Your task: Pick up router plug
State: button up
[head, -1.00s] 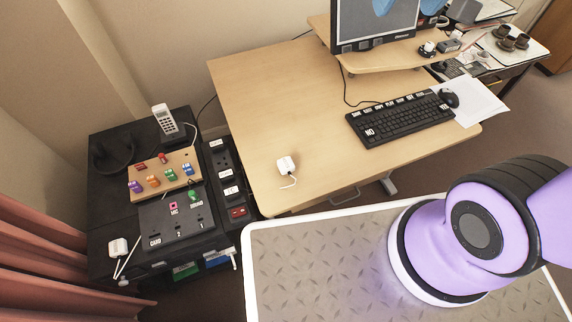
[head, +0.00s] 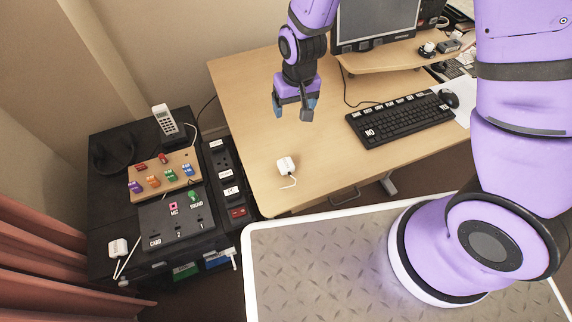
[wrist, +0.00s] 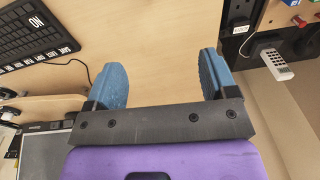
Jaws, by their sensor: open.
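A small white plug (head: 286,165) with a short white cord lies on the near left part of the wooden desk (head: 245,120). A second white plug (head: 118,247) with a cord sits on the black cabinet at the left. I cannot read a router label on either. My gripper (head: 293,110) is open and empty, above the desk and beyond the desk plug in the head view. In the wrist view its blue fingers (wrist: 162,66) are spread over bare desk, and neither white plug shows clearly there.
A black power strip (head: 222,165) with white labels stands between cabinet and desk. The cabinet (head: 105,215) holds a cordless phone (head: 165,120), a board of coloured plugs (head: 150,180) and a socket panel (head: 160,228). A keyboard (head: 400,118) and monitor (head: 375,22) are right of my gripper.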

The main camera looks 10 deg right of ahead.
send_over(286, 163)
jog(key=shift+g+h, duration=0.3)
jog(key=shift+g, duration=0.1)
notch_tip(286, 163, down, 11)
jog(key=shift+w+a+f, duration=0.1)
jog(key=shift+f, duration=5.35)
jog(key=c, duration=1)
